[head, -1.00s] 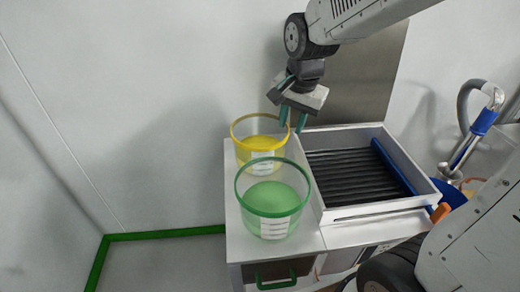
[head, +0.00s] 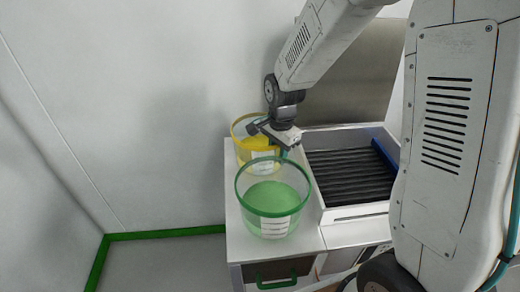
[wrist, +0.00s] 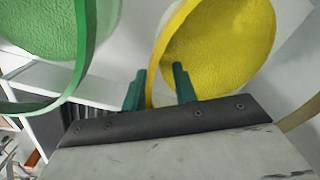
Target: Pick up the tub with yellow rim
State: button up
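The tub with yellow rim (head: 243,149) is clear-walled with yellow contents and stands upright at the back of the white worktop. My gripper (head: 272,146) is down at its right side in the head view and hides part of the rim and contents. In the wrist view my two teal fingers (wrist: 159,88) stand apart, with the rim of the yellow tub (wrist: 232,42) passing between them. One finger overlaps the yellow contents. The fingers look open, and I cannot tell whether either touches the wall.
A green-rimmed tub (head: 272,212) with green contents stands just in front; it also shows in the wrist view (wrist: 35,32). To the right is a white tray (head: 352,212) with a dark ribbed bed and blue bar. A wall rises behind.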

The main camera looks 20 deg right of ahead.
jog(key=shift+f, duration=0.4)
grip_shut()
jog(key=shift+r, duration=0.1)
dwell(1.1)
